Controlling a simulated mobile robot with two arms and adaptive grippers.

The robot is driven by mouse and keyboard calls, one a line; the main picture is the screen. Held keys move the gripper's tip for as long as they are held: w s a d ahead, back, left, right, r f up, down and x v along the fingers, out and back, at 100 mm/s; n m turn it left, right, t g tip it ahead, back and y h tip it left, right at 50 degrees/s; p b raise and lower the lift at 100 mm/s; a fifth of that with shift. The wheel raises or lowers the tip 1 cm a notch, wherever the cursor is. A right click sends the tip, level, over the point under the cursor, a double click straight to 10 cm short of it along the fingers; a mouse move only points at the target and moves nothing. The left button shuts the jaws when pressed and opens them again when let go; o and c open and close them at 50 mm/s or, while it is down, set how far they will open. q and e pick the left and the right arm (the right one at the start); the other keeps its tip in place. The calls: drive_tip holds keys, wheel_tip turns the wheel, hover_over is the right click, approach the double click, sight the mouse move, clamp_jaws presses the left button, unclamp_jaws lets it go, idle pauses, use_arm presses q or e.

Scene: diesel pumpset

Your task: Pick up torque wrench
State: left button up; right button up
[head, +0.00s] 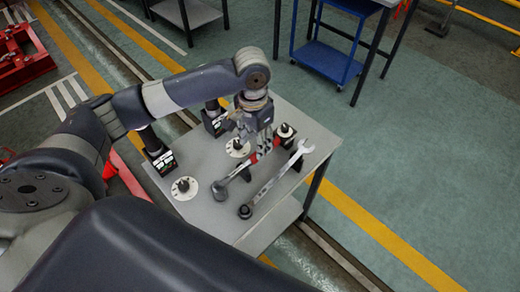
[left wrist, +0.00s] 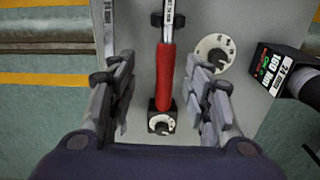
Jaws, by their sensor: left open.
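The torque wrench has a red handle (left wrist: 166,75) and a silver shaft; in the head view its shaft (head: 236,176) lies over the grey table, with a dark head at the near end. My left gripper (head: 263,150) points down over the handle end and hides part of it. In the left wrist view the open fingers (left wrist: 165,100) stand on both sides of the red handle, with gaps to it. The handle's near end is by a black block with a white disc (left wrist: 161,123). My right gripper is not in view.
A long open-ended wrench (head: 274,183) lies close to the right of the torque wrench. White discs with black studs (head: 184,188) and black labelled tools (head: 162,160) stand on the grey table (head: 222,218). A blue cart (head: 326,58) stands farther back.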

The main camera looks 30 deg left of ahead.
sight(255, 156)
use_arm(q)
drive_tip(key=shift+w+a+r, duration=0.35)
drive_tip(key=shift+a, duration=0.1)
drive_tip(key=shift+a+f, duration=0.15)
drive_tip(key=shift+f, duration=0.05)
wheel_tip(255, 156, down, 4)
drive_tip(key=shift+s+f, duration=0.15)
drive_tip(key=shift+f, duration=0.1)
drive_tip(key=f, duration=0.1)
drive_tip(key=f+p, duration=0.1)
drive_tip(key=f, duration=0.2)
drive_tip(key=shift+d+f, duration=0.25)
drive_tip(key=shift+f, duration=0.55)
drive_tip(key=shift+c, duration=0.2)
drive_tip(key=shift+r, duration=0.1)
clamp_jaws()
